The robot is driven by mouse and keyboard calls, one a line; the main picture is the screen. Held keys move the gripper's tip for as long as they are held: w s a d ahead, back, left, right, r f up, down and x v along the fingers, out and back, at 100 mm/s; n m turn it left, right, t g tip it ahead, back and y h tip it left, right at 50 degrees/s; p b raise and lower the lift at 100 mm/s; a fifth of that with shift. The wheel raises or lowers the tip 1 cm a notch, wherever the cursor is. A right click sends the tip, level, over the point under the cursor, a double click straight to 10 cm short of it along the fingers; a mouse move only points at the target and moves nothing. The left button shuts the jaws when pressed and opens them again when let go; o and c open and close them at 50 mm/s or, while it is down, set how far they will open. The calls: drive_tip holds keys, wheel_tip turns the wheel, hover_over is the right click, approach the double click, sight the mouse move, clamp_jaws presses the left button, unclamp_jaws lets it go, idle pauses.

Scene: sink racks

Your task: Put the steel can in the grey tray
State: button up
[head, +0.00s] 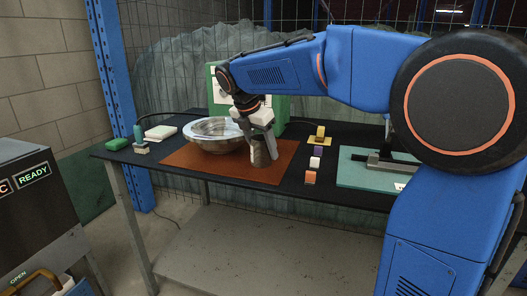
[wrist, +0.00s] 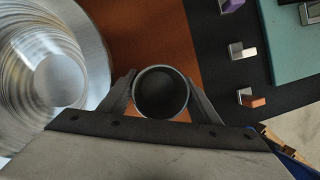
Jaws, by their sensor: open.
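The steel can (head: 259,157) stands upright on the brown mat (head: 213,171), just right of the steel bowl. In the wrist view I look down into the can's dark open top (wrist: 160,93), with its thin bright rim. My gripper (head: 263,143) points down over the can. Its fingers (wrist: 162,90) are open, one on each side of the can, and they look close to its wall. I cannot tell whether they touch it. I cannot make out a grey tray in either view.
A wide steel bowl (head: 216,136) stands close left of the can; it also fills the left of the wrist view (wrist: 88,75). Several small blocks, including an orange-topped one (head: 310,178), stand right of the mat. A teal board (head: 365,176) lies farther right.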

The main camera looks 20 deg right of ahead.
sight(260, 137)
drive_tip(key=v, duration=1)
drive_tip(key=shift+a+r, duration=0.1)
drive_tip(key=shift+r, duration=0.15)
drive_tip(key=w+v, duration=0.1)
drive_tip(key=v, duration=0.4)
drive_tip(key=x, duration=1.1)
drive_tip(key=shift+s+d+f, duration=0.2)
drive_tip(key=shift+d+f, duration=0.05)
drive_tip(key=shift+d, duration=0.05)
drive_tip(key=shift+x, duration=2.65)
drive_tip(key=shift+s, duration=0.2)
drive_tip(key=c, duration=0.9)
wheel_tip(260, 137, up, 10)
drive_tip(key=shift+r, duration=0.1)
